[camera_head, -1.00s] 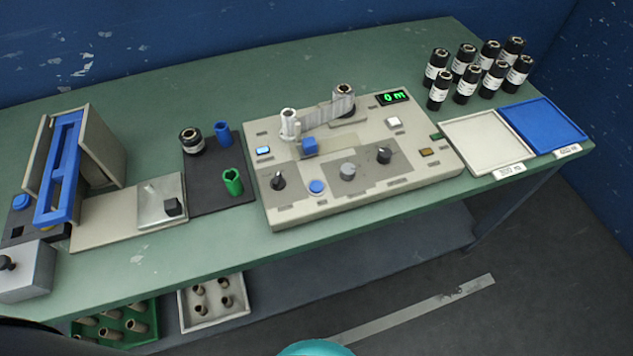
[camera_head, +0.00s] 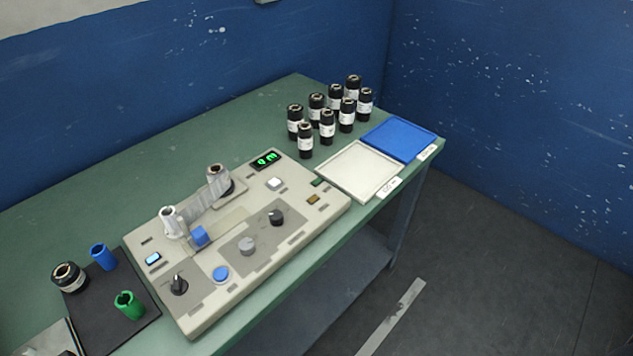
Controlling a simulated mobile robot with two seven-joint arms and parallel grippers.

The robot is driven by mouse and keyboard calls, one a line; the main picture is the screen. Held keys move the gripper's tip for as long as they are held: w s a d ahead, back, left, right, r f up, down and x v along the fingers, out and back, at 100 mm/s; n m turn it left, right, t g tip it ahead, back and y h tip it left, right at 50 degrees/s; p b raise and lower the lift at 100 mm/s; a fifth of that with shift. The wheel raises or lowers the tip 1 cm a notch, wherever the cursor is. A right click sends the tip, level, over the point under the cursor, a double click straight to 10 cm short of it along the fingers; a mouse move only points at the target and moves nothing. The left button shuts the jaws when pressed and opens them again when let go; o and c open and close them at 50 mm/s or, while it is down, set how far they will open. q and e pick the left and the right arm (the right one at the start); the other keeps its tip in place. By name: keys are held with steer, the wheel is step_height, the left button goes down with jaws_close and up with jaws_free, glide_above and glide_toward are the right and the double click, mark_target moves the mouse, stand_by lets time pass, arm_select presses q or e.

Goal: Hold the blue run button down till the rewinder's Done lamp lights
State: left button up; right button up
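The rewinder (camera_head: 255,278) is a beige panel on the green bench, lower left of centre in the head view. A round blue button (camera_head: 221,274), seemingly the run button, sits near its front edge with nothing touching it. A small rectangular light-blue lit key (camera_head: 153,259) is at its left. A dark green lamp (camera_head: 317,182) and a dull amber lamp (camera_head: 313,199) are at the right end; their labels are too small to read. The green display (camera_head: 266,160) appears to read 0 m. Film (camera_head: 205,203) spans the two spindles. Neither gripper is in view.
Several black rolls (camera_head: 327,127) stand behind a white tray (camera_head: 346,189) and a blue tray (camera_head: 416,129). A black mat (camera_head: 113,307) at the left holds a blue core (camera_head: 103,257) and a green core (camera_head: 128,305), with a black roll (camera_head: 69,277) at its edge.

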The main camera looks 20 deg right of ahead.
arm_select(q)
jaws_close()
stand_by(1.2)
